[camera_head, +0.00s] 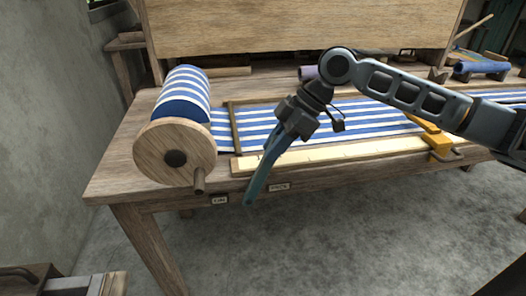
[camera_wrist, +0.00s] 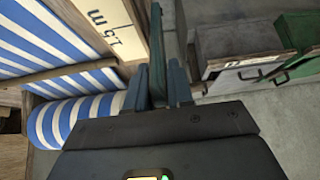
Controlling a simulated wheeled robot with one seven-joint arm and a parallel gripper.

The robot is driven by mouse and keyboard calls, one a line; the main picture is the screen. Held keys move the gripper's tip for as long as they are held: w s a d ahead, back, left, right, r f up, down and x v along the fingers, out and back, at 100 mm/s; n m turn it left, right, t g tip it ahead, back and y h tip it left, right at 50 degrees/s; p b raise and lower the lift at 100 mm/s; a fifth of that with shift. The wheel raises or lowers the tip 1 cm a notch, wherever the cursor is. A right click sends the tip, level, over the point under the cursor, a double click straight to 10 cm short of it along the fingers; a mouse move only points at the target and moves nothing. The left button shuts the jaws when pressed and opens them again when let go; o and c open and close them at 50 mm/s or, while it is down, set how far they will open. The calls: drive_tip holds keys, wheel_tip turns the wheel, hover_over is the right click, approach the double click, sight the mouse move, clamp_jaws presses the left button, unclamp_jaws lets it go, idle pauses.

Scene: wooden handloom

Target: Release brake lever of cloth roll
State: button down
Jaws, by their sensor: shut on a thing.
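The cloth roll (camera_head: 183,97), wound with blue and white striped cloth, sits at the left end of the loom. A round wooden end disc (camera_head: 150,155) with a peg handle (camera_head: 199,181) faces me. The teal brake lever (camera_head: 257,185) slants down past the loom's front edge, its low end between two small labels. My gripper (camera_head: 275,150) is shut on the lever from above. In the wrist view the dark green lever (camera_wrist: 157,45) stands between the two blue-grey fingers (camera_wrist: 157,88). The lever's pivot is hidden. The cloth roll also shows in the wrist view (camera_wrist: 75,120).
A pale measuring strip (camera_head: 330,155) runs along the front of the loom table (camera_head: 110,185). A yellow clamp (camera_head: 440,150) is at the right. Small labels (camera_head: 219,200) and (camera_head: 279,187) mark the front edge. The floor in front is clear.

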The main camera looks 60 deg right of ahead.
drive_tip(key=shift+s+d+f+t+y+b, duration=0.3)
drive_tip(key=shift+s+d+t+b, duration=0.1)
drive_tip(key=shift+s+b, duration=0.1)
drive_tip(key=c, duration=1.1)
unclamp_jaws()
drive_tip(key=shift+v, duration=3.9)
